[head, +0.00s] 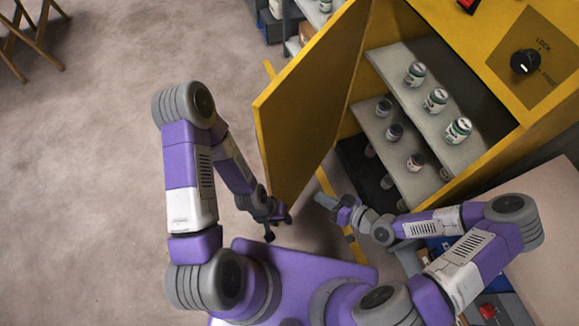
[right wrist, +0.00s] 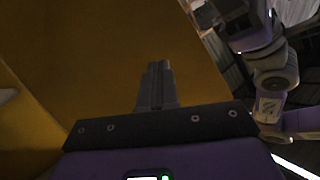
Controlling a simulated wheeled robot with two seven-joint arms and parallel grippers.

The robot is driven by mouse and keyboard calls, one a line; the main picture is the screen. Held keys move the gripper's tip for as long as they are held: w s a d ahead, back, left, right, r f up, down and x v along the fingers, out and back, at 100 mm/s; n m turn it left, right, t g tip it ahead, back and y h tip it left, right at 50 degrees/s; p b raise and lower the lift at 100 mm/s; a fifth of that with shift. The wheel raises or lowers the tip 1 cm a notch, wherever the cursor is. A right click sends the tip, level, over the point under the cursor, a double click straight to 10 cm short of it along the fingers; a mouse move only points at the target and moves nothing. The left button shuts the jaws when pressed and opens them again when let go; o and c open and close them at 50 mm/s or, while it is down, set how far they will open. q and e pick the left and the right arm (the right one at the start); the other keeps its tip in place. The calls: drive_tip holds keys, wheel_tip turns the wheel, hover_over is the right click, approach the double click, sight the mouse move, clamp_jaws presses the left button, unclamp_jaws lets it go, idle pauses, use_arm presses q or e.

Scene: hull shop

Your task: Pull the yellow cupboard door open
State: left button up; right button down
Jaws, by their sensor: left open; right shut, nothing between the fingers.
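The yellow cupboard door (head: 305,105) stands swung wide open from the yellow cupboard (head: 545,125), with its inner side and the shelves in sight. My left gripper (head: 279,229) is open and empty beside the door's near lower end; I cannot tell whether it touches the door. My right gripper (head: 323,200) is shut and empty on the inner side of the door, in the gap between door and cupboard. In the right wrist view its closed fingers (right wrist: 156,85) point at the yellow door panel (right wrist: 100,50); contact cannot be told.
Shelves (head: 410,185) inside the cupboard hold several cans and jars (head: 436,100). A wooden folding stand (head: 30,40) is at the far left. The floor (head: 90,180) at the left is clear.

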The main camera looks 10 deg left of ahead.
wheel_tip(320, 180, up, 6)
drive_tip(key=n+t+y, duration=0.1)
drive_tip(key=n+y, duration=0.3)
drive_tip(key=n, duration=0.1)
use_arm(q)
drive_tip(key=shift+r+p, duration=0.3)
drive_tip(key=shift+r, duration=0.15)
use_arm(e)
approach(280, 165)
drive_tip(key=shift+n, duration=0.4)
drive_tip(key=x, duration=0.7)
drive_tip(key=shift+d, duration=0.1)
